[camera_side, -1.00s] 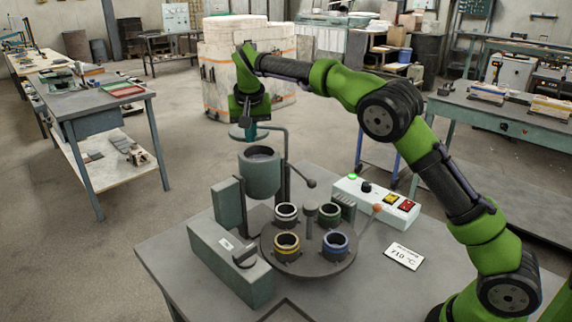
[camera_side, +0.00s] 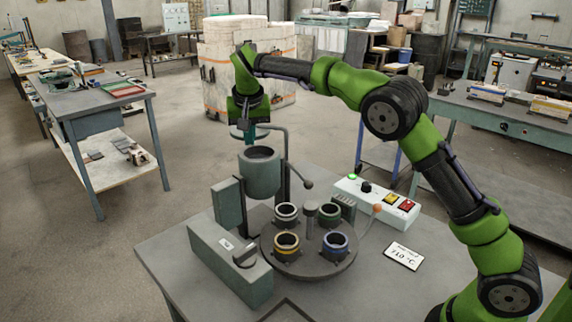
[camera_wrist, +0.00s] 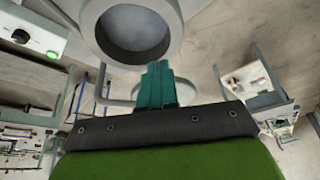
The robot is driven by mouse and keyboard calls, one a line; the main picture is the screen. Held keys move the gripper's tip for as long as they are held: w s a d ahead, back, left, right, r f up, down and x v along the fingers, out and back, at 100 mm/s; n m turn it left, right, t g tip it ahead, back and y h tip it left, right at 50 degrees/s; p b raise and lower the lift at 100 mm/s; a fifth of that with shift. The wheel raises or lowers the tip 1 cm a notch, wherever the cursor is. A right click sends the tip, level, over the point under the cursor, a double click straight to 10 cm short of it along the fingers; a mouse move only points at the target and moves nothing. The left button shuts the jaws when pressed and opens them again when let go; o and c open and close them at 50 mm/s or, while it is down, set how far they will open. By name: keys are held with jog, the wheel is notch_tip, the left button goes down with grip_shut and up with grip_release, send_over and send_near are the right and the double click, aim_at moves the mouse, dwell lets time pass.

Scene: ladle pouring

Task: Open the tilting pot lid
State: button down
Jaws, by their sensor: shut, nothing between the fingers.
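The pot (camera_side: 260,175) is a grey-green cylinder hung beside an upright post, with its mouth uncovered. My gripper (camera_side: 249,140) points down in front of this disc, above the pot's rim. In the wrist view the teal fingers (camera_wrist: 158,66) are together with nothing between them, just beside the round grey pot rim (camera_wrist: 174,42). Part of the disc is hidden behind the gripper, and I cannot tell whether they touch.
A turntable (camera_side: 308,268) with several coloured-rim cups stands below the pot. A ball-ended lever (camera_side: 307,185) juts out right of the post. A control box (camera_side: 376,200) stands at right and a grey block (camera_side: 228,262) at front left.

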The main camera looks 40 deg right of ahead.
jog(key=shift+n+y, duration=0.3)
jog(key=shift+n, duration=0.5)
jog(key=s+a+r, duration=0.1)
jog(key=s+r, duration=0.1)
jog(key=s+a+r, duration=0.1)
jog(key=r, duration=0.1)
jog(key=s+a+r, duration=0.1)
jog(key=s+r, duration=0.1)
jog(key=shift+s+a, duration=0.15)
jog(key=shift+s, duration=0.15)
jog(key=s+f+t+y, duration=0.2)
jog(key=s, duration=1.2)
jog(key=s+d+f+n+t+y, duration=0.1)
jog(key=s+f, duration=0.2)
jog(key=s, duration=1.2)
jog(key=shift+s+f+t+y, duration=0.15)
jog(key=shift+f+t+y, duration=0.05)
jog(key=shift+t+y, duration=0.2)
